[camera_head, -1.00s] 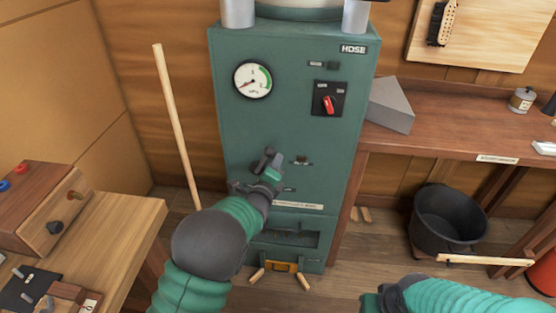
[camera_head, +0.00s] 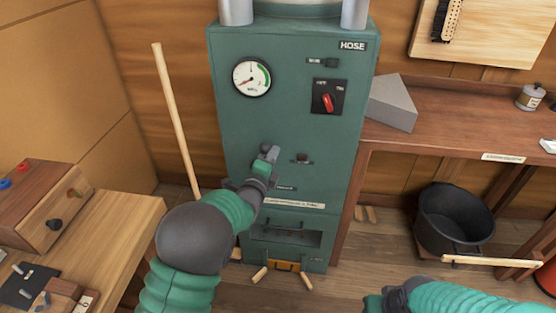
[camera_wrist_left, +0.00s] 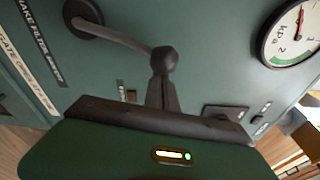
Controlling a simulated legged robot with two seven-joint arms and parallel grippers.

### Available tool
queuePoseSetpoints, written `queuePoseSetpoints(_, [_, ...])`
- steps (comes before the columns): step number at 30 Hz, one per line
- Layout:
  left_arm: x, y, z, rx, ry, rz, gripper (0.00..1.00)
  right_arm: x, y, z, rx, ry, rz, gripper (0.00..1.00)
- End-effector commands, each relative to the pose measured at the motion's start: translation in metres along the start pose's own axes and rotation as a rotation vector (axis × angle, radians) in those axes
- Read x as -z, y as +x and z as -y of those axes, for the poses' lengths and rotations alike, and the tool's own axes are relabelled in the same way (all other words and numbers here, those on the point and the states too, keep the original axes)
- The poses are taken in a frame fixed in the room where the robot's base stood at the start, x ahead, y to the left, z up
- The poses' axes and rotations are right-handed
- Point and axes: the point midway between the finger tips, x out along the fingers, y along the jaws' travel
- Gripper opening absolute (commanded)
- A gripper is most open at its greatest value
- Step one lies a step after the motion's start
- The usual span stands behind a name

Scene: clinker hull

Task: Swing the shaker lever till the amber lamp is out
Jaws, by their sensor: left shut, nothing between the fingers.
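The shaker lever (camera_wrist_left: 125,37), a dark arm with a round knob, shows in the left wrist view, fixed to the green cabinet by a round pivot. My left gripper (camera_head: 267,160) is shut and empty in front of the cabinet (camera_head: 230,125). In the left wrist view its closed fingers (camera_wrist_left: 162,92) are right at the lever's knob; whether they touch it I cannot tell. A small dark reddish fitting (camera_head: 303,158) sits right of the gripper; I cannot tell whether it is the amber lamp. My right gripper (camera_head: 372,303) is only partly in view at the bottom edge.
A gauge (camera_head: 251,77) and a red rotary switch (camera_head: 328,102) are higher on the cabinet. A wooden pole (camera_head: 175,120) leans at its left. A workbench (camera_head: 110,235) stands at left; a shelf (camera_head: 440,135) and a black bucket (camera_head: 455,218) are at right.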

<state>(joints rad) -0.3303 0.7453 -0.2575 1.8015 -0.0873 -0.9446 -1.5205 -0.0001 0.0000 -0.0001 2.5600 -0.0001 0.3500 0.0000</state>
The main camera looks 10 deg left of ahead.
Motion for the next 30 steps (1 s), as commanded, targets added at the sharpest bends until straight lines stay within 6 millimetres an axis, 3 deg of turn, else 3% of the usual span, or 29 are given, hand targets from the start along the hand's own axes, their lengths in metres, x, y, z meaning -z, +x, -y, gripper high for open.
queuePoseSetpoints(9, [-0.046,-0.008,0.001,0.051,-0.295,0.006,0.00,-0.004,0.015,0.000,0.000,0.000,0.000,0.36])
queuePoseSetpoints(21, [-0.087,-0.015,-0.006,0.108,-0.618,0.005,0.00,-0.008,0.032,0.000,0.000,0.000,0.000,0.36])
queuePoseSetpoints(30, [-0.102,-0.018,-0.011,0.114,-0.652,0.003,0.00,-0.009,0.038,0.000,0.000,0.000,0.000,0.36])
